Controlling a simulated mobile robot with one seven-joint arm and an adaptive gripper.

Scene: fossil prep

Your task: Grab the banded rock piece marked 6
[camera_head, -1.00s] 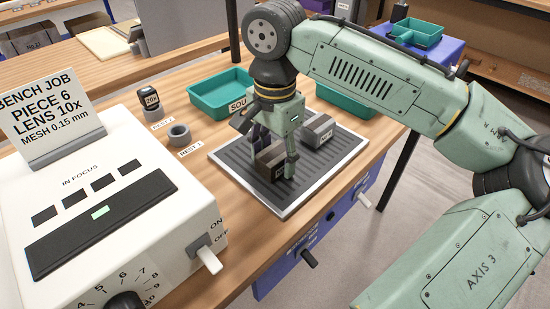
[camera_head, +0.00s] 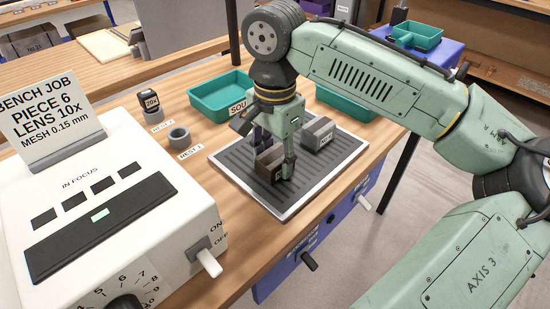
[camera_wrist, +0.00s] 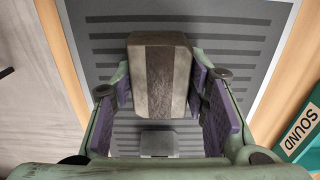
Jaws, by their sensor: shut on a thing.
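The dark brown banded rock piece (camera_head: 265,165) is a block with a lighter stripe on the ribbed tray (camera_head: 240,180). In the wrist view the banded rock piece (camera_wrist: 160,75) sits between the purple finger pads. My gripper (camera_head: 272,161) points down and is shut on this piece; its fingers hide part of it. A label shows on its side, but I cannot read it. I cannot tell whether it is lifted off the tray. A grey block (camera_head: 317,132) lies behind it on the tray, apart from my gripper.
Teal bins (camera_head: 222,95) stand at the back, one labelled SOU. A white control box (camera_head: 110,215) with a sign reading PIECE 6, LENS 10x fills the left front.

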